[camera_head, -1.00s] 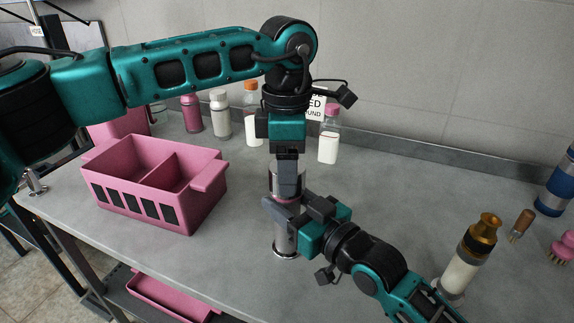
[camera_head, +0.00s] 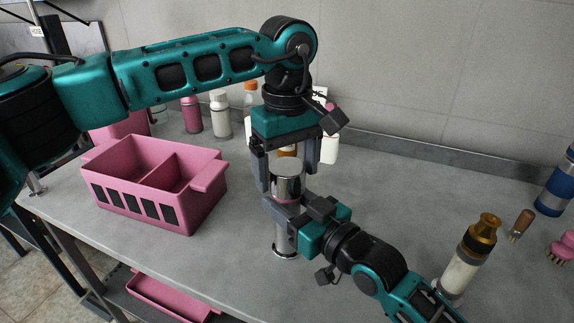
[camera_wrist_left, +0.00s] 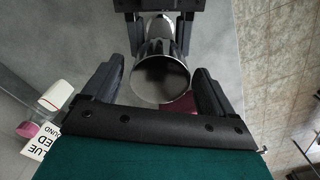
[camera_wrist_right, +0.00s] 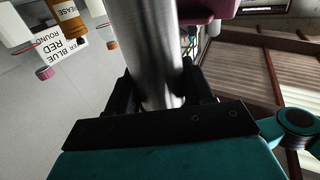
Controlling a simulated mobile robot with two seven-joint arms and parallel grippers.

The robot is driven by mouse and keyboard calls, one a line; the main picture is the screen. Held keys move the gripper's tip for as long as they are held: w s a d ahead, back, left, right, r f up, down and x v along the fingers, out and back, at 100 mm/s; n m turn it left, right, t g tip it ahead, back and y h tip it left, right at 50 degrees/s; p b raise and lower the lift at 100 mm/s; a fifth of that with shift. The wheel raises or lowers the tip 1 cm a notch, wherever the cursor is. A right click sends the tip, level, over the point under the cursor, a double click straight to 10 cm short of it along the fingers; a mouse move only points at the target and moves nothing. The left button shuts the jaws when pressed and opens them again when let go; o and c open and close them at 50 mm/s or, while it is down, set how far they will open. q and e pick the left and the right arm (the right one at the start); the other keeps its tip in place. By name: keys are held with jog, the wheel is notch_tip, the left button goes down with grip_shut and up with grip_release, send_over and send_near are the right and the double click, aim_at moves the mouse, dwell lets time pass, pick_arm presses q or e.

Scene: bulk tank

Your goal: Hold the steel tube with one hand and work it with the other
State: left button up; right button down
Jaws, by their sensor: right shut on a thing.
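The steel tube (camera_head: 286,186) stands upright over the grey bench, a shiny cylinder with its lower part below the right gripper. My right gripper (camera_head: 283,207) is shut around its middle from the right; the right wrist view shows the tube (camera_wrist_right: 147,55) between the fingers. My left gripper (camera_head: 289,180) points down over the top, fingers spread on both sides. In the left wrist view the tube's dark round end (camera_wrist_left: 162,80) lies between these fingers, with gaps visible on both sides. Whether the tube's base touches the bench is hard to tell.
A pink two-compartment crate (camera_head: 140,198) stands left. Several bottles, one pink (camera_head: 191,114), stand along the back. An amber-topped bottle (camera_head: 462,274), a small brush (camera_head: 521,224) and a blue container (camera_head: 556,183) are right. Bench right of the tube is fairly clear.

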pick_arm(q)
jog(key=shift+o, duration=0.3)
notch_tip(320, 180, up, 12)
dwell(0.4)
pick_arm(e)
jog(key=shift+c, duration=1.8)
grip_release()
jog(key=shift+s+d, duration=0.1)
pick_arm(q)
jog(key=shift+r+p, duration=0.3)
jog(key=shift+p, duration=0.1)
pick_arm(e)
jog(key=v, duration=1.2)
jog(key=shift+s+d, duration=0.25)
jog(key=shift+s, duration=0.05)
